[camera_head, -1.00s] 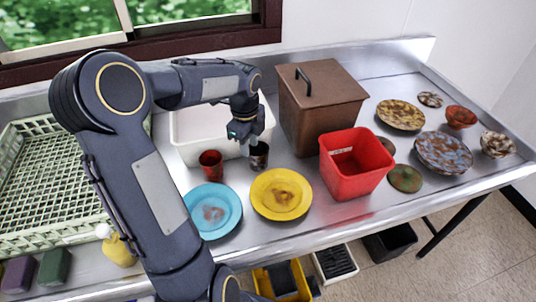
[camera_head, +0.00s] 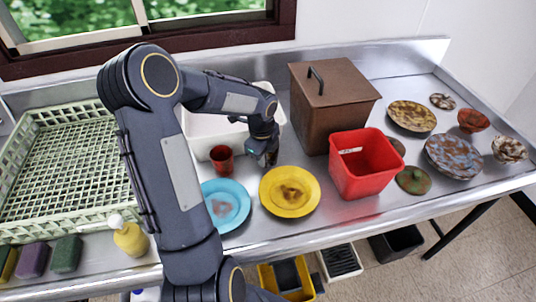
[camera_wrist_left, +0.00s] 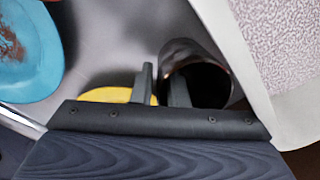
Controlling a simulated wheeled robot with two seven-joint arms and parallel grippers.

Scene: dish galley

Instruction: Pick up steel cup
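The steel cup (camera_wrist_left: 212,62) is dark and shiny, with its open mouth showing in the wrist view. In the head view my left gripper mostly hides it, between the red cup and the brown box. My left gripper (camera_head: 267,157) is down at the cup; its fingers also show in the wrist view (camera_wrist_left: 160,88). They are apart, one outside the cup's left wall and the other over its mouth, with the near rim between them. I cannot tell whether they touch the wall. My right gripper is not in view.
A red cup (camera_head: 221,158) stands just left of the gripper. A blue plate (camera_head: 232,194) and a yellow plate (camera_head: 307,187) lie in front. A white basin (camera_head: 200,132) is behind, a brown lidded box (camera_head: 338,115) and a red bin (camera_head: 363,177) to the right.

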